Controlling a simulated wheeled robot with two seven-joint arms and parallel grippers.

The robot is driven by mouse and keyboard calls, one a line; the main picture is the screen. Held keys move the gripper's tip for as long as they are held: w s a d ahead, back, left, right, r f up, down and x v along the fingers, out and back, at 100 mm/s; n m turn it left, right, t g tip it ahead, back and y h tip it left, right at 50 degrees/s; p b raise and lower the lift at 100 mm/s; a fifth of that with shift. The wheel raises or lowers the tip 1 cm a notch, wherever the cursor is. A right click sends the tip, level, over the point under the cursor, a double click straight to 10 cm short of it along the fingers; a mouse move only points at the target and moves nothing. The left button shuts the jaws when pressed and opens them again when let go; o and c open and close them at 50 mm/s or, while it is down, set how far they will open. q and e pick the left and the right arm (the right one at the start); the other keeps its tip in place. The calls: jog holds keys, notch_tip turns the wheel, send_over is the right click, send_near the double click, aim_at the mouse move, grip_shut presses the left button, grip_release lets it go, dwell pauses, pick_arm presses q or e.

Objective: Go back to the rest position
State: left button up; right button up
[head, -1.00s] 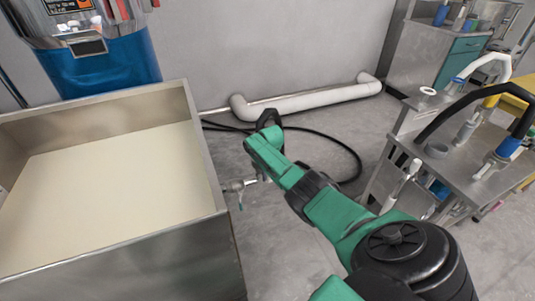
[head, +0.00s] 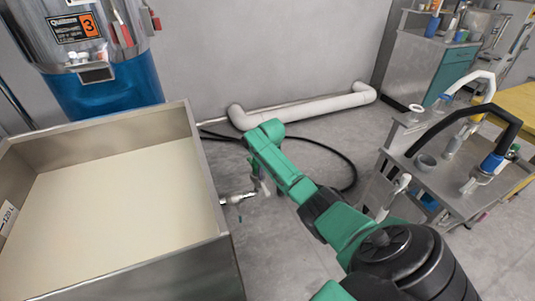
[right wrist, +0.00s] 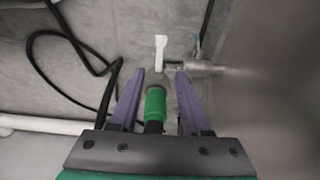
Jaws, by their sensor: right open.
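My right arm (head: 335,220), green and black, reaches forward over the floor beside the steel tub. Its right gripper shows in the right wrist view (right wrist: 160,77), with two purple fingers spread apart. A green, black and pale cylindrical piece (right wrist: 155,103) shows between the fingers; I cannot tell whether it is a separate thing or part of the hand. The fingers are apart from it. In the head view the fingers are mostly hidden by the wrist. My left gripper is not in view.
The steel tub (head: 222,190) with a pale inside stands left, close to the arm. A metal tap (head: 236,199) sticks out of its side. A pale pipe (head: 305,106) and black hose (head: 335,150) lie behind. A steel cart (head: 410,175) with curved-handled tools stands right.

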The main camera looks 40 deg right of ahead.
jog(key=shift+s+a+r, duration=0.1)
jog(key=shift+s+r, duration=0.05)
jog(key=shift+r, duration=0.7)
jog(key=shift+s+r, duration=0.15)
jog(key=shift+r, duration=0.7)
